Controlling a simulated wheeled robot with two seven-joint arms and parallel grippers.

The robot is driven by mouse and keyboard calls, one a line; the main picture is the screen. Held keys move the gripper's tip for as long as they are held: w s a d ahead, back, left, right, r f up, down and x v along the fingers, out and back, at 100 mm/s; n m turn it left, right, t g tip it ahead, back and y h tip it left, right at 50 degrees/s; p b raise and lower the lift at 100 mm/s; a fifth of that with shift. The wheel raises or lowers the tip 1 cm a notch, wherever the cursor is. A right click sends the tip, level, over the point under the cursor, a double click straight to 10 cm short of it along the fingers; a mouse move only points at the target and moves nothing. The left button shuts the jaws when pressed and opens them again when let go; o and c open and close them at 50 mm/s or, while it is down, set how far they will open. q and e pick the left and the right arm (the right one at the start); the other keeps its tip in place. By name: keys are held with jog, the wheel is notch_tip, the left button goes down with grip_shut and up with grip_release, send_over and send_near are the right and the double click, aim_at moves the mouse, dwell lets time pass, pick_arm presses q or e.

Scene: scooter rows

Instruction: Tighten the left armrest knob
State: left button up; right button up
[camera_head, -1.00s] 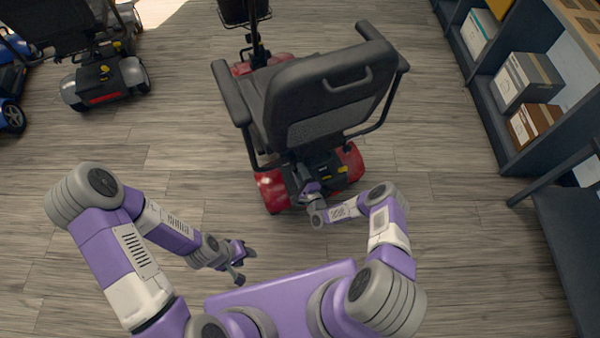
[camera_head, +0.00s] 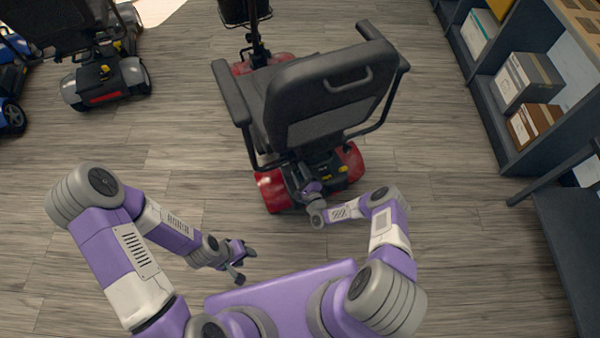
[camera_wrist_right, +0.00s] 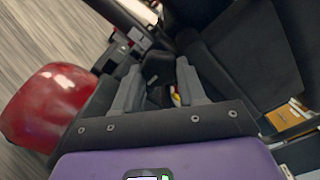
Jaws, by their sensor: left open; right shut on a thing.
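The red and black scooter (camera_head: 318,100) stands ahead of me with its seat back towards me. Its left armrest (camera_head: 230,92) runs along the left side of the seat. My right gripper (camera_head: 309,180) is behind and below the seat, partly hidden by it in the head view. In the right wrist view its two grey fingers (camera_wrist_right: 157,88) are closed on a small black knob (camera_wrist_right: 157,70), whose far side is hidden. I cannot see its thread or how tight it is. My left gripper (camera_head: 240,262) is open and empty above the floor.
A red rear fender (camera_wrist_right: 48,104) lies close to the right gripper in the wrist view. Another scooter (camera_head: 105,78) stands at the upper left. A shelf with boxes (camera_head: 527,78) and a dark bench (camera_head: 570,235) line the right side. The floor (camera_head: 180,130) to the left is clear.

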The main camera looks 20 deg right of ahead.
jog(key=o, duration=1.1)
jog(key=shift+c, duration=0.2)
jog(key=s+d+p, duration=0.1)
jog(key=s+p, duration=0.1)
jog(key=s, duration=0.5)
jog(key=shift+s, duration=0.25)
